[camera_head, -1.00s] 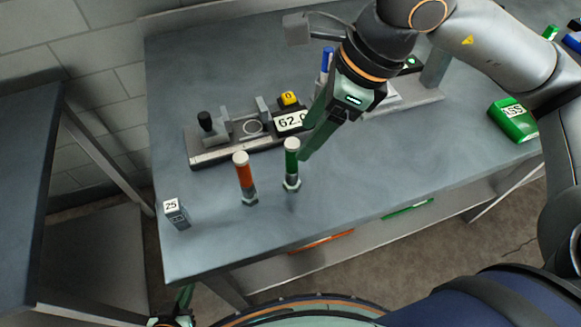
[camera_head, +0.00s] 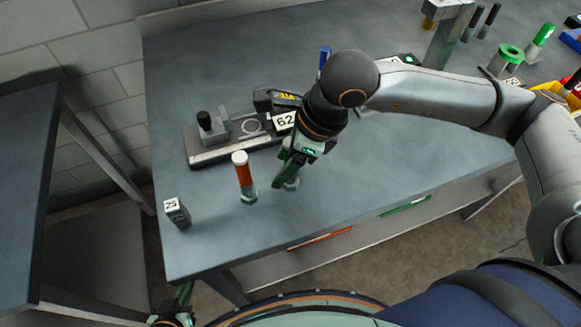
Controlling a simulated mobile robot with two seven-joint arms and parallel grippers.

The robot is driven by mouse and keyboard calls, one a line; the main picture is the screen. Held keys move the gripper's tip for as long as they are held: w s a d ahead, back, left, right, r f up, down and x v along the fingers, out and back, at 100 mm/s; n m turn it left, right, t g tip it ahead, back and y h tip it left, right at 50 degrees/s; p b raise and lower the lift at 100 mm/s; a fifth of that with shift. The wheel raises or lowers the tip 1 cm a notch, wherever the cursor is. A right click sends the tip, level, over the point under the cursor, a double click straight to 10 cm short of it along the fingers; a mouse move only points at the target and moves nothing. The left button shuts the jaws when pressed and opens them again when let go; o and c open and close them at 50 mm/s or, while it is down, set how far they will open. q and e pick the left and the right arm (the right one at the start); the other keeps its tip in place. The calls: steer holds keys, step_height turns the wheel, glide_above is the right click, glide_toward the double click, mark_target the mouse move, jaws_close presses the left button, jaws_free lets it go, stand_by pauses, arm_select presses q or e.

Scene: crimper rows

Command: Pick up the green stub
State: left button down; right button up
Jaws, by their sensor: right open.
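The green stub stands upright on the bench, mostly hidden behind my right gripper (camera_head: 283,176). Only its grey lower end (camera_head: 292,184) shows clearly. My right gripper points down at the stub, its green fingers open and overlapping it in the view. I cannot tell whether the fingers are on both sides of it or touching it. My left gripper (camera_head: 176,305) is low at the bottom left, below the bench's front edge, partly cut off. Its jaw state is unclear.
An orange stub (camera_head: 244,177) with a white top stands close to the left. A grey block marked 25 (camera_head: 177,213) sits near the bench's left edge. A crimper fixture (camera_head: 205,156) lies behind. The bench (camera_head: 330,225) is clear at the front.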

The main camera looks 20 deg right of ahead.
jaws_close()
stand_by(0.4)
